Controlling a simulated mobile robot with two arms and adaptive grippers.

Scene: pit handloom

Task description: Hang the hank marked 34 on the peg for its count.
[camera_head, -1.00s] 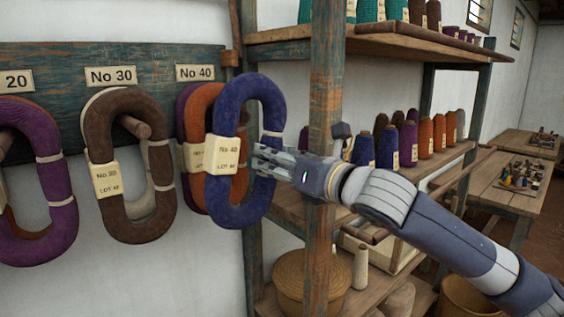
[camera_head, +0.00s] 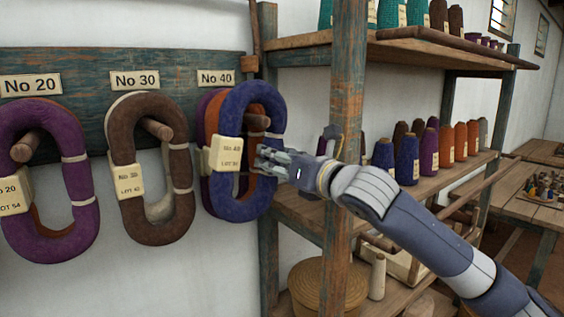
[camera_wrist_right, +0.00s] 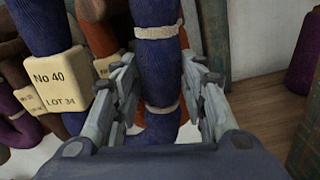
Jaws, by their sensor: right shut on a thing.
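The blue hank (camera_head: 232,211) has a cream tag reading No 40, LOT 34 in the right wrist view (camera_wrist_right: 60,88). It hangs upright in front of an orange hank (camera_head: 212,112) and a purple one under the No 40 plate (camera_head: 216,78). The No 40 peg (camera_head: 257,122) shows inside the blue loop's opening; I cannot tell how far it reaches through. My right gripper (camera_head: 262,160) is shut on the loop's right strand, its fingers either side of it in the wrist view (camera_wrist_right: 160,95). My left gripper is not in view.
Brown hank (camera_head: 122,205) hangs under No 30 and purple hank (camera_head: 85,185) under No 20 on the board (camera_head: 85,70). A shelf post (camera_head: 345,110) stands close to my right wrist. Yarn cones (camera_head: 408,158) stand on the shelf behind.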

